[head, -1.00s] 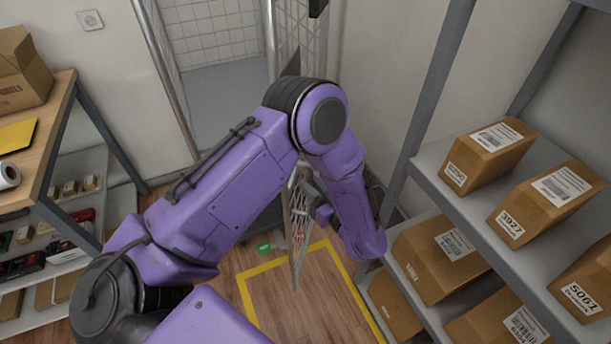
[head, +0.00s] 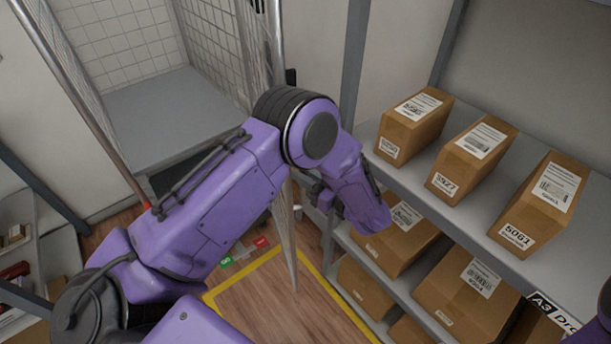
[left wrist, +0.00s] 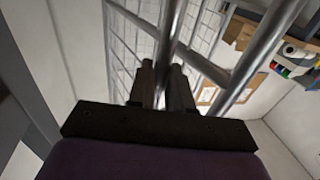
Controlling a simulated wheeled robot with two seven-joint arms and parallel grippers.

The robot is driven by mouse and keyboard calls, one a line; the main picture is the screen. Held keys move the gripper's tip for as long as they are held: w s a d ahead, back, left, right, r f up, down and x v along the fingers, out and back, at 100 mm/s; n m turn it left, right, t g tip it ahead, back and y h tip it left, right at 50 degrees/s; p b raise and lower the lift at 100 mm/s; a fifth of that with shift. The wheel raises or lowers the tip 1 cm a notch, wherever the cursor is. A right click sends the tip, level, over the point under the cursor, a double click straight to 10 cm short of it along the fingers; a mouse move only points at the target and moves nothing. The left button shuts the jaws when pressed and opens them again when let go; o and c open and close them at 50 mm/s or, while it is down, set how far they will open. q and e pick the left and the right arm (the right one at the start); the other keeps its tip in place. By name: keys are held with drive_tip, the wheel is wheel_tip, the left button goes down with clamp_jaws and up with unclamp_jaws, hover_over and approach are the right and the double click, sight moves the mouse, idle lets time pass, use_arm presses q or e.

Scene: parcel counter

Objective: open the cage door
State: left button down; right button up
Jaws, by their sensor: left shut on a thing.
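The wire cage (head: 160,105), with a grey floor and mesh walls, stands at the upper left in the head view. Its door (head: 289,240) is a mesh panel seen almost edge-on, standing out from the cage's right side, with the cage front open to view. My left arm crosses in front and hides part of the door. My left gripper (head: 318,190) is on the door's right side. In the left wrist view its two dark fingers (left wrist: 164,88) are shut on a metal tube of the door. My right gripper is not in view.
A grey shelf rack (head: 400,165) with several labelled cartons stands close on the right. A yellow floor outline (head: 330,298) lies below the door. A second shelf unit (head: 40,235) is at the left edge. Wooden floor is clear inside the outline.

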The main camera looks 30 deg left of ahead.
use_arm(q)
drive_tip(key=c, duration=1.2)
unclamp_jaws()
drive_tip(key=shift+w+a+r, duration=0.2)
drive_tip(key=shift+a, duration=0.1)
drive_tip(key=d+b, duration=0.1)
drive_tip(key=d, duration=0.2)
drive_tip(key=d+b, duration=0.1)
drive_tip(key=d, duration=0.2)
drive_tip(key=s+d, duration=0.1)
drive_tip(key=d, duration=0.3)
drive_tip(key=shift+s+f+b, duration=0.1)
drive_tip(key=shift+f+b, duration=0.05)
drive_tip(key=shift+b, duration=0.25)
